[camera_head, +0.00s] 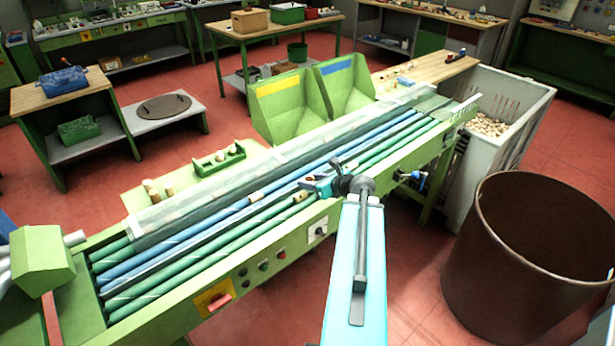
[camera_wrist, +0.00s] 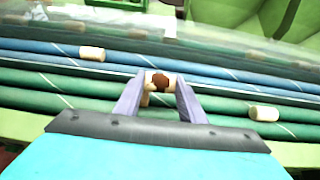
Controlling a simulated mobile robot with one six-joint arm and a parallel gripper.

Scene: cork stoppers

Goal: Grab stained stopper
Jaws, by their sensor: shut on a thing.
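The stained stopper (camera_wrist: 160,84) is a pale cork with a dark brown patch on its end. In the wrist view it sits between the fingertips of my gripper (camera_wrist: 157,88), which is shut on it just over the green rollers. I cannot tell whether it still touches the rollers. In the head view my gripper (camera_head: 316,186) is over the middle of the roller sorting machine. The held stopper cannot be made out clearly there.
In the wrist view, one pale stopper (camera_wrist: 92,53) lies on a blue roller at left and another (camera_wrist: 264,113) on a green roller at right. A clear cover (camera_head: 290,148) runs along the machine's back. Green bins (camera_head: 290,105) stand behind; a large brown drum (camera_head: 530,260) stands at right.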

